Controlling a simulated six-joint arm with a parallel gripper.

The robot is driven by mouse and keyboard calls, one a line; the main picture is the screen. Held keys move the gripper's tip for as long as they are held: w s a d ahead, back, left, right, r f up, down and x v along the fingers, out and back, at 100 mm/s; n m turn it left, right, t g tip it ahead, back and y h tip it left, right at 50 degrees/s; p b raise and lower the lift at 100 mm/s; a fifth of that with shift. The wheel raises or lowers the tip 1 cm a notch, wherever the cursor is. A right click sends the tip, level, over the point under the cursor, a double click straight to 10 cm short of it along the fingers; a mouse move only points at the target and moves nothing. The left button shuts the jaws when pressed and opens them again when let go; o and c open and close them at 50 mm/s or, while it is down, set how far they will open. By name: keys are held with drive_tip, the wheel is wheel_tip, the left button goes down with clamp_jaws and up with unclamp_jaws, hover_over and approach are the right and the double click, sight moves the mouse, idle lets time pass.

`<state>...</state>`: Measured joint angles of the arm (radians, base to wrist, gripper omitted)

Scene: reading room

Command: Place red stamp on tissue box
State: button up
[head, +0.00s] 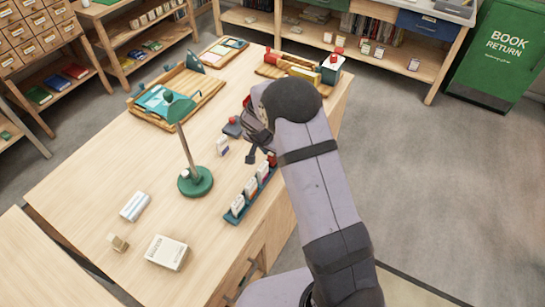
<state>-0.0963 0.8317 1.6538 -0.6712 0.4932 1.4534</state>
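My gripper (256,138) is dark and hangs over the right part of the table, seen from behind my arm. Its fingertips are small and partly hidden, so I cannot tell whether it is open or holds anything. A small red-topped piece (233,121) sits at a dark pad, just left of my gripper. Another red piece (271,160) shows beside my arm, at the far end of the teal rack. I cannot tell which is the red stamp.
A green lamp (195,182) stands mid-table. A teal rack (236,214) holds several white pieces. A wooden tray (205,97) holds teal items. A white printed box (167,252), a white packet (135,206) and a beige block (118,243) lie near the front. The left-centre tabletop is clear.

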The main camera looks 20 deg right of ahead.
clamp_jaws()
wheel_tip(320, 180, up, 10)
drive_tip(key=b, duration=0.2)
drive_tip(key=shift+b, duration=0.3)
